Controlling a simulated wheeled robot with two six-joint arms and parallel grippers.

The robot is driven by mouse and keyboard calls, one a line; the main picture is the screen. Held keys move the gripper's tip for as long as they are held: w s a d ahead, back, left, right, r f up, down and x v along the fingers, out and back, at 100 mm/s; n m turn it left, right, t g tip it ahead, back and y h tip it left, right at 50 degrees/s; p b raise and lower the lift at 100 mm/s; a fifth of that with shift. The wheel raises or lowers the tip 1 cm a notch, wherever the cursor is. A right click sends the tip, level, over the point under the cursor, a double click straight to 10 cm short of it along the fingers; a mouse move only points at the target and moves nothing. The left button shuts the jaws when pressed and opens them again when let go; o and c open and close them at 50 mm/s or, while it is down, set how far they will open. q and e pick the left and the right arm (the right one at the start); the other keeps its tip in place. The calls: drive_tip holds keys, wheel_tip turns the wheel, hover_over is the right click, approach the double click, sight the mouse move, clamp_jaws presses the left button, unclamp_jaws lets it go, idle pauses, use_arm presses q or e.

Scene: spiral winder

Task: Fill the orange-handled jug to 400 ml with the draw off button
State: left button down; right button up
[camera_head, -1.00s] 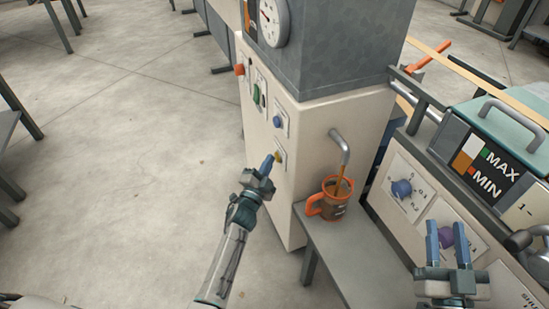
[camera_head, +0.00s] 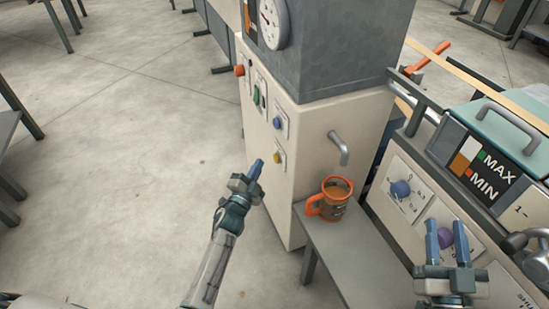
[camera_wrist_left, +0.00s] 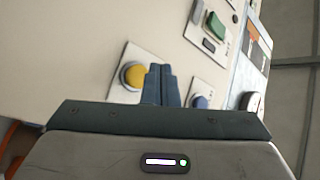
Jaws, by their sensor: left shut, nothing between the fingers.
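The orange-handled jug (camera_head: 333,199) stands upright on a grey stand under the bent metal spout (camera_head: 341,148). Brown liquid shows in it near the top; its markings are too small to read. No liquid runs from the spout. A yellow button (camera_head: 277,157) sits on the machine's side panel, and it also shows in the left wrist view (camera_wrist_left: 133,75). My left gripper (camera_head: 257,166) is shut and empty, left of the yellow button and apart from it. Its blue fingers show in the left wrist view (camera_wrist_left: 161,84). My right gripper (camera_head: 447,240) is open and empty at the lower right.
The panel also has a blue button (camera_head: 277,122), a green switch (camera_head: 257,96) and a red knob (camera_head: 240,70). A dial gauge (camera_head: 273,22) is above. A control unit with a blue knob (camera_head: 400,189) stands at the right.

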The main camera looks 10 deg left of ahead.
use_arm(q)
drive_tip(key=shift+s+a, duration=0.4)
drive_tip(key=shift+a, duration=0.25)
drive_tip(key=shift+s+a, duration=0.4)
drive_tip(key=shift+a, duration=0.2)
